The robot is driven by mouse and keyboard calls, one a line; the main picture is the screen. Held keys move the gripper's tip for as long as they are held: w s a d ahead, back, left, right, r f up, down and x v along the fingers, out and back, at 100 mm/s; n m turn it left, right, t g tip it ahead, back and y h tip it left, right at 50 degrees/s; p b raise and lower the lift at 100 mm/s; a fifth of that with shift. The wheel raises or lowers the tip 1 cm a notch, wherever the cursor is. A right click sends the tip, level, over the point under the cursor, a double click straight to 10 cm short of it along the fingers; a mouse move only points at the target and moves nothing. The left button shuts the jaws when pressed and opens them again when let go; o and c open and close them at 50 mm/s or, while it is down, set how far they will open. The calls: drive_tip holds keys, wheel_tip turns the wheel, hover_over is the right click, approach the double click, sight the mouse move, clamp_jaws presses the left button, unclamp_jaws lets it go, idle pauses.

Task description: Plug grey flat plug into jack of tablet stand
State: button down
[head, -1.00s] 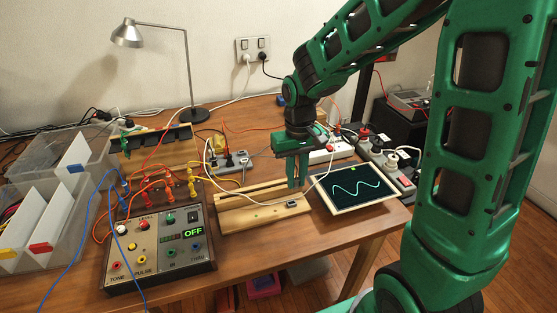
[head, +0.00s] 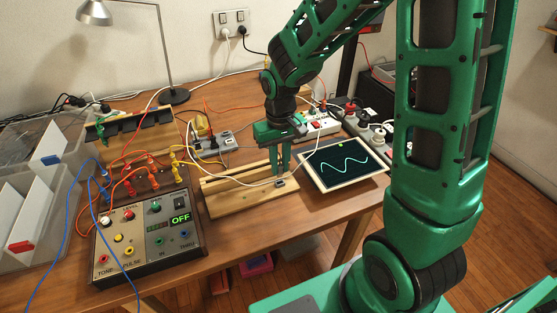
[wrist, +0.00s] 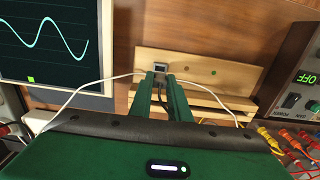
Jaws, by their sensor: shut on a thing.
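The wooden tablet stand (head: 228,205) lies on the table with a long slot. A small grey block with a dark opening (head: 280,182), apparently its jack, sits on its right part; the wrist view shows it too (wrist: 160,67). My gripper (head: 282,173) points down just behind this block. In the wrist view my gripper (wrist: 160,80) is shut on the grey flat plug (wrist: 160,77), mostly hidden between the fingers. The plug's tip lies close to the block; I cannot tell whether they touch.
A tablet-like screen with a wave (head: 343,163) lies right of the stand. A control box reading OFF (head: 150,236) stands left. A white cable (head: 232,180) runs across the stand to the fingers. Power strips (head: 318,126) stand behind. Wood in front of the stand is clear.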

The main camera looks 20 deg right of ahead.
sight(280, 166)
drive_tip(key=shift+f, duration=0.6)
drive_tip(key=shift+s, duration=0.1)
idle(1.1)
drive_tip(key=shift+f, duration=1.1)
drive_tip(key=c, duration=1.6)
unclamp_jaws()
drive_tip(key=shift+r, duration=0.1)
wheel_tip(280, 166, up, 11)
drive_tip(key=shift+f, duration=0.2)
